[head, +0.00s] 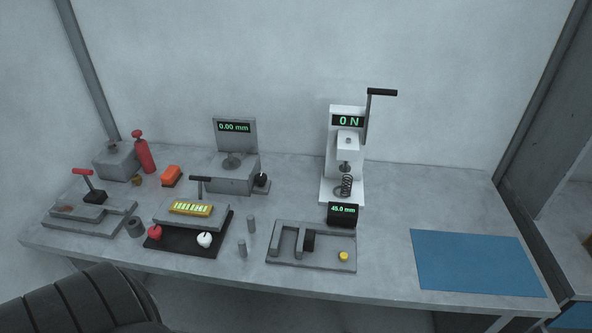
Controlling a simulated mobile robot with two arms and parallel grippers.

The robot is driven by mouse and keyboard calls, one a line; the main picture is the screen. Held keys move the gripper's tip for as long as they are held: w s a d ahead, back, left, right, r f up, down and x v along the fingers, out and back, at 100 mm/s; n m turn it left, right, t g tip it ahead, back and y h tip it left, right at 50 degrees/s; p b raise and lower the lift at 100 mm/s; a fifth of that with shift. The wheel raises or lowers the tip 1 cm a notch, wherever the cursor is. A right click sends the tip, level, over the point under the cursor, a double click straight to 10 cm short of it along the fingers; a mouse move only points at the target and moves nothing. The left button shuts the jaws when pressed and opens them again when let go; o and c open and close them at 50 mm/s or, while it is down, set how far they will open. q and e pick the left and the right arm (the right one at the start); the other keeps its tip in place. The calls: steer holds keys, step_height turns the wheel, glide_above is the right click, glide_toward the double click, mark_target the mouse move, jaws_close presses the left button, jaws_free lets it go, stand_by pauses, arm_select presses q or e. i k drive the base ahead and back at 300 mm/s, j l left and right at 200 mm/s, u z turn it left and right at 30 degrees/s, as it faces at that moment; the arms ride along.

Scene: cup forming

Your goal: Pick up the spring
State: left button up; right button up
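The spring (346,186) is a dark coil standing upright on the base of the white press (327,150). It sits below the press's plunger and behind the small black display reading 45.0 mm (343,212). The press's own display reads 0 N, and its dark lever handle points right at the top. A ribbed dark part of my own body fills the lower left corner of the head view. Neither of my grippers shows in this view.
A flat grey fixture (310,258) with a yellow button lies in front of the press. A gauge stand (236,150) reading 0.00 mm, two grey pins and a black plate (180,244) are to its left. A blue mat (475,262) lies bare at the right.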

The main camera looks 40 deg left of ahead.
mark_target(345, 180)
steer(key=u, duration=0.85)
steer(key=i+l, duration=0.05)
